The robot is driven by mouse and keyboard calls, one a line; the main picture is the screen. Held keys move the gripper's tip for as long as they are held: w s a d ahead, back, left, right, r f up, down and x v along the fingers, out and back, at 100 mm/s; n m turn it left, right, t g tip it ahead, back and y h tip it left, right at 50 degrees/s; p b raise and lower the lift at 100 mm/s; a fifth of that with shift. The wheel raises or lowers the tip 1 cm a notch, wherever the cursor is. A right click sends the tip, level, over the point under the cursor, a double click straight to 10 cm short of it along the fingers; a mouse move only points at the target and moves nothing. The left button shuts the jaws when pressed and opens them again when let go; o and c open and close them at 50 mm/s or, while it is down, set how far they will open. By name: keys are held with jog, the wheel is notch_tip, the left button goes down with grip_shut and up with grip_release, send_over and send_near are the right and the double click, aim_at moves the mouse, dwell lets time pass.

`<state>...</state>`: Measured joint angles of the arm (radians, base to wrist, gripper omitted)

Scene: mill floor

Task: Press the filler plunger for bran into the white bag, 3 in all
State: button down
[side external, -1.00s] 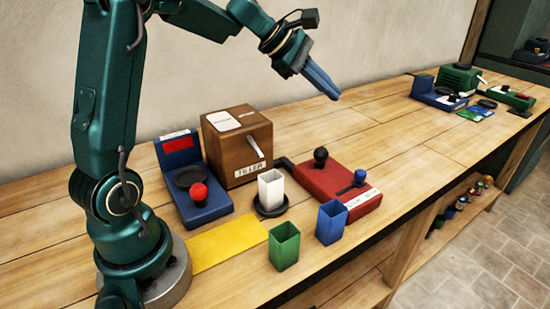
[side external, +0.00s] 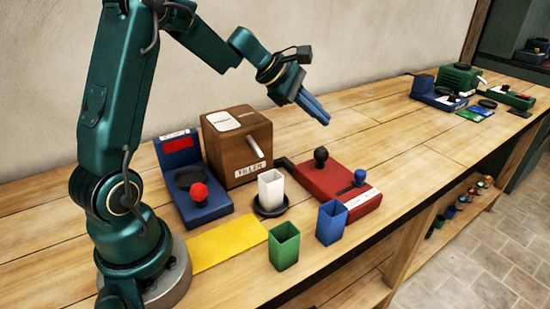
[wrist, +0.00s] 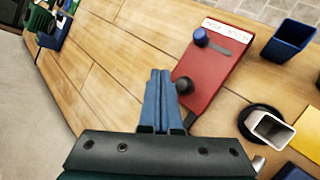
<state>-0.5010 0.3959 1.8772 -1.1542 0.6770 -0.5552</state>
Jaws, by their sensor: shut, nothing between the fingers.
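The brown wooden filler (side external: 237,160) with a slanted metal spout stands behind the white bag (side external: 270,188). The white bag is upright and open-topped on a round black pad (side external: 285,207), and also shows in the wrist view (wrist: 270,130). To its right is a red unit (side external: 325,182) with a black knob (side external: 321,157), a blue knob (side external: 360,177) and a white label I cannot read clearly. Which control is the bran plunger I cannot tell. My gripper (side external: 324,119) is shut and empty, in the air above the red unit; its fingertips show in the wrist view (wrist: 160,76).
A blue scale (side external: 203,208) with a red ball knob is left of the filler. A yellow mat (side external: 226,242), green cup (side external: 284,247) and blue cup (side external: 331,222) lie toward the front edge. More devices (side external: 458,84) stand far right; the bench between is clear.

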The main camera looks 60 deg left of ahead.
aim_at(316, 150)
jog(key=shift+f, duration=2.2)
jog(key=shift+f, duration=0.1)
jog(key=shift+f, duration=0.3)
dwell(0.3)
jog(key=shift+f, duration=1)
dwell(0.9)
jog(key=shift+r, duration=1.4)
jog(key=shift+r, duration=2.55)
